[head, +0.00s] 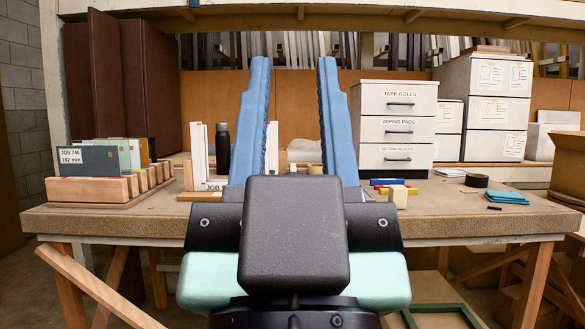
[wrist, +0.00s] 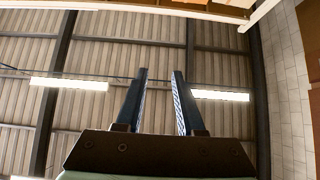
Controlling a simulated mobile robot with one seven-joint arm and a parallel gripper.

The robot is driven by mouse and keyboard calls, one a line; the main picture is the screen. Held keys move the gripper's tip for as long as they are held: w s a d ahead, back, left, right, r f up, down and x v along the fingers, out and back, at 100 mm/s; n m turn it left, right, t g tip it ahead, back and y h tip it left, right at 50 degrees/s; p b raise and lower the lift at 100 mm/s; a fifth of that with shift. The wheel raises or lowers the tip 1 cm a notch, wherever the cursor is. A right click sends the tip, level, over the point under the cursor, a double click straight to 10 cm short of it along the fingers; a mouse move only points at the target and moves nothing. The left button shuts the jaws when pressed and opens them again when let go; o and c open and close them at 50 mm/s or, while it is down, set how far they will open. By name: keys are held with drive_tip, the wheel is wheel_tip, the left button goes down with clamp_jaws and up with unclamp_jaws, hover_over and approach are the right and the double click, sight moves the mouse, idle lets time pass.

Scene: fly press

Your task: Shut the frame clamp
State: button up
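My gripper (head: 293,64) stands upright in the middle of the head view, its two long blue fingers wide apart with nothing between them. In the wrist view the fingers (wrist: 160,74) are also apart and point up at the ceiling. I cannot make out the frame clamp for certain in either view. My gripper and wrist hide the middle of the workbench (head: 470,217). A stand with white uprights (head: 199,150) and a partly hidden JOB label is on the bench, just left of my gripper.
A black bottle (head: 222,150) stands behind the left finger. A row of wooden blocks with cards (head: 95,190) is at the bench's left. White drawers (head: 397,127) stand behind on the right. Coloured blocks (head: 392,182), a dark tape roll (head: 476,180) and blue cloths (head: 505,197) lie at right.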

drive_tip(key=shift+r, duration=0.35)
drive_tip(key=shift+c, duration=1.2)
wheel_tip(320, 180, up, 30)
drive_tip(key=p, duration=3)
drive_tip(key=shift+s+r+p, duration=0.1)
drive_tip(key=shift+r+p, duration=0.05)
drive_tip(key=shift+p, duration=0.25)
clamp_jaws()
